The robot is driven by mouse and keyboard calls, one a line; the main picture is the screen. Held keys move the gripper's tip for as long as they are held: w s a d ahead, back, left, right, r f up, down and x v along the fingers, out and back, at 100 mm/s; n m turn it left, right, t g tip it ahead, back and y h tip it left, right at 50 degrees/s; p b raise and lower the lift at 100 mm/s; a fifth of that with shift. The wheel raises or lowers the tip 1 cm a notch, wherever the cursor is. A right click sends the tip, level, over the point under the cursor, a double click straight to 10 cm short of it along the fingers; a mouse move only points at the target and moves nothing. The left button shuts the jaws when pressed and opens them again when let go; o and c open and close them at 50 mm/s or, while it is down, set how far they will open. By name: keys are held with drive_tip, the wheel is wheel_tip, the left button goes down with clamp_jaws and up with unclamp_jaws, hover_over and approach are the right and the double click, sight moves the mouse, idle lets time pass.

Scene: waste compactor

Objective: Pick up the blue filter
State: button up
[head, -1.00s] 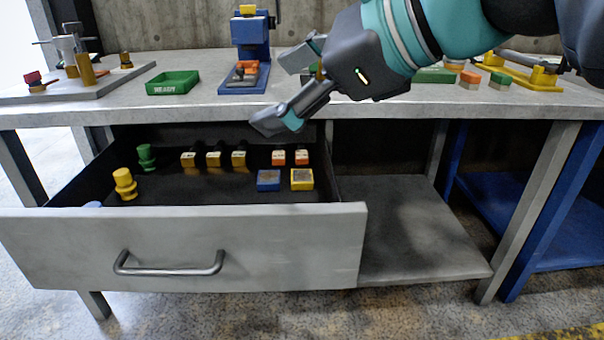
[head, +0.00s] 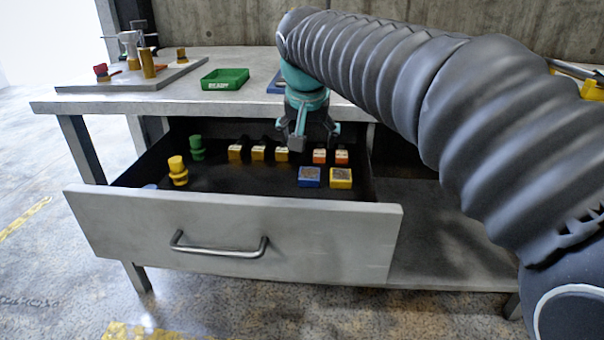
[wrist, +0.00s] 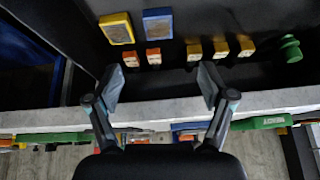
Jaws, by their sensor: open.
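The blue filter (head: 309,177) is a flat square block with a grey-brown top. It lies in the open drawer (head: 235,228), left of a yellow filter (head: 341,177) of the same shape. In the wrist view the blue filter (wrist: 158,24) is at the top, beyond my fingertips, with the yellow filter (wrist: 116,28) to its left. My gripper (head: 314,138) points down over the back of the drawer, open. In the wrist view its fingers (wrist: 161,84) are wide apart with nothing held between them.
Small orange-topped blocks (head: 330,156) and yellow-topped blocks (head: 258,153) stand behind the filters. Yellow (head: 178,171) and green (head: 196,148) knobbed pieces stand at the drawer's left. The workbench edge (head: 90,106) is behind the drawer, with a green tray (head: 225,79) on top.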

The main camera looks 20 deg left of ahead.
sight(309, 173)
drive_tip(key=shift+n, duration=0.3)
drive_tip(key=b+x, duration=0.1)
drive_tip(key=x, duration=1.3)
drive_tip(key=shift+w+f, duration=0.1)
drive_tip(key=shift+w, duration=0.1)
drive_tip(key=c, duration=1.3)
